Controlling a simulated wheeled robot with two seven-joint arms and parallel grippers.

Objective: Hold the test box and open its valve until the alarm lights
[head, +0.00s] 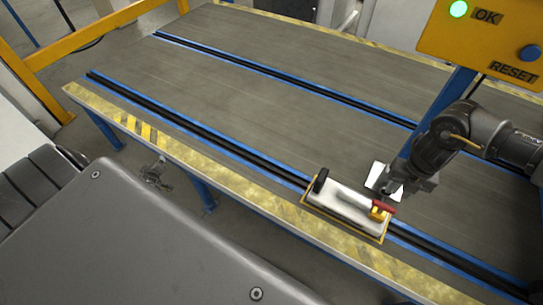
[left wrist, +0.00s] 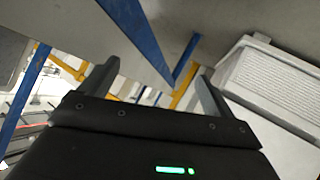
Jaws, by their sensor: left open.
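The test box (head: 345,207) is a pale, flat box on a yellow-edged base, lying on the near side of the bench. It has a black grip (head: 320,181) at its left end and a red valve handle (head: 383,204) with yellow parts at its right end. My right gripper (head: 386,190) is right at the valve end. Its fingers are small and dark there, so I cannot tell whether they are shut on the handle. My left gripper (left wrist: 158,70) is open in the left wrist view, with nothing between its fingers and no test box in sight.
Blue-edged rails (head: 200,117) run along the grey bench (head: 260,95). The bench top left of the box is clear.

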